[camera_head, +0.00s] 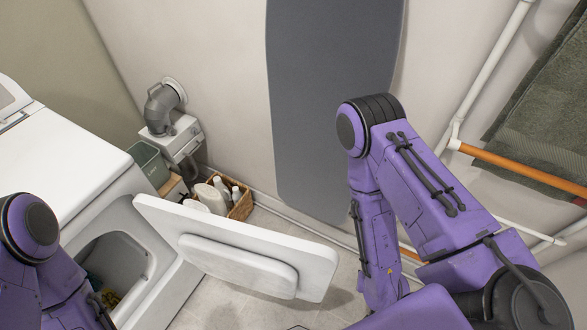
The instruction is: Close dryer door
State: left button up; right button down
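The white dryer (62,165) stands at the left, with its front facing right and down in the picture. Its door (270,238) is open and swung out to the right, with the raised inner panel (240,264) showing. The dark drum opening (118,262) is visible, with something yellowish inside. My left arm comes in at the lower left in front of the dryer, but its gripper is out of frame. My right arm is at the right, beyond the free end of the door; its gripper is out of frame too.
A wicker basket with bottles (241,204) and a green bin (148,163) stand behind the door. A grey ironing board (330,100) leans on the wall. A rack with a dark green towel (540,125) is at right. Tiled floor (225,305) is clear below the door.

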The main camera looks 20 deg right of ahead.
aim_at(281, 266)
jog(key=k, duration=1)
jog(key=z, duration=0.65)
jog(key=i, duration=1.05)
jog(key=u, duration=0.7)
